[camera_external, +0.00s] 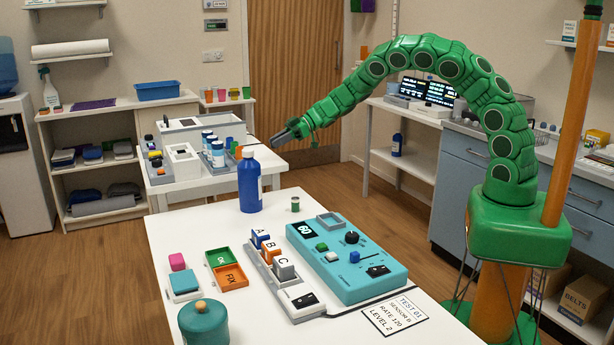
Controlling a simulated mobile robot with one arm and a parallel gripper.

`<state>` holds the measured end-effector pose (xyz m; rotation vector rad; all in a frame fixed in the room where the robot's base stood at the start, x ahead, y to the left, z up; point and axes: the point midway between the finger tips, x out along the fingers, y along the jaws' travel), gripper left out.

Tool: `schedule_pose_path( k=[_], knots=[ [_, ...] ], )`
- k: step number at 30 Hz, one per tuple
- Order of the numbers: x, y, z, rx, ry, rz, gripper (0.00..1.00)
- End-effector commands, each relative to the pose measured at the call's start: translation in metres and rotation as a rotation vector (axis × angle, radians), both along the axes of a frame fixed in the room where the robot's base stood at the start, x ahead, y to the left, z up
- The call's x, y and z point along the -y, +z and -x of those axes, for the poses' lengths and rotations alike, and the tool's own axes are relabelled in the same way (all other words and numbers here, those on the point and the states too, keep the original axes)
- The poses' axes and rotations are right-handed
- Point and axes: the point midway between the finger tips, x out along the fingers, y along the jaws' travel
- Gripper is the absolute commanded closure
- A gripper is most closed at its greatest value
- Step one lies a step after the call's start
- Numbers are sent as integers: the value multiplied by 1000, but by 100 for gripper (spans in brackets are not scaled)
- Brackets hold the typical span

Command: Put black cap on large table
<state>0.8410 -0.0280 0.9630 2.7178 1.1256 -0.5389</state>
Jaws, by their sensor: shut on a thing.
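My gripper (289,133) is in the air at the end of my green arm, left of centre, above the gap between the two white tables. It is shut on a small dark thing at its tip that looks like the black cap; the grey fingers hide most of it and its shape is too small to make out. The large white table (195,227) stands in front, below and nearer than the gripper. A blue bottle (250,185) stands upright at its far edge, lower left of the gripper.
The large table holds a teal control box (365,278), a grey rack with lettered blocks (283,270), small green and orange trays (229,277), a teal lidded pot (203,323), a small green can (295,204) and a printed card (395,317). A smaller white table (188,189) behind is crowded.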

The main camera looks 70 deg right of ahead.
Motion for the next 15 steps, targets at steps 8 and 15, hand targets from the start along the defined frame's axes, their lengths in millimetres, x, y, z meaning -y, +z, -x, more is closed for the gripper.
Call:
schedule_pose_path(
  k=[8, 15],
  knots=[
    [0, -18, -13, -3, 0, -3, 100],
    [0, -23, -18, -2, 0, -2, 100]
  ],
)
